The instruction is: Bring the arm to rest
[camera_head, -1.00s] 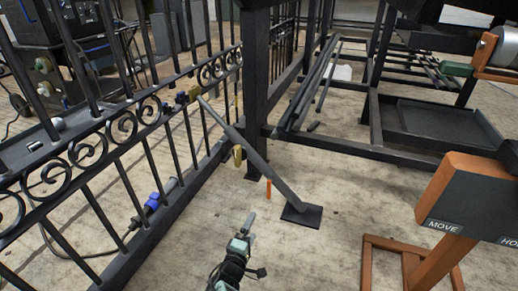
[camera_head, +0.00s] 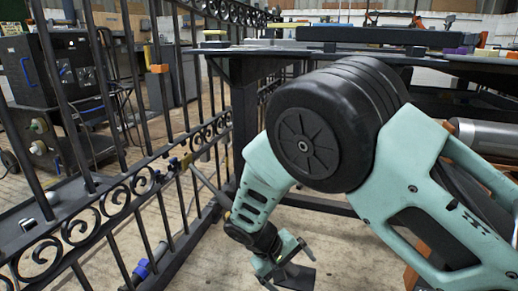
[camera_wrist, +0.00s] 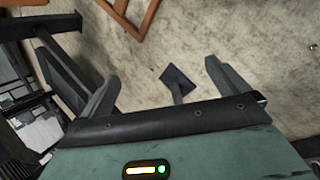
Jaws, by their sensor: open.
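My gripper (camera_head: 284,268) hangs low in the head view at the end of my bent pale-green arm. In the wrist view its two grey fingers (camera_wrist: 160,68) stand wide apart with nothing gripped. A slanted grey brace (camera_head: 207,184) runs from the black scroll gate (camera_head: 115,200) down behind my gripper. The brace's square foot plate shows on the floor beyond the fingers in the wrist view (camera_wrist: 177,79). My arm hides most of the brace's lower end in the head view.
A dark workbench (camera_head: 365,37) stands behind my arm, close to its upper part. The gate's bars fill the left, with a black cabinet (camera_head: 50,68) behind them. An orange frame (camera_wrist: 128,15) lies beyond the fingers. Concrete floor is open around the plate.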

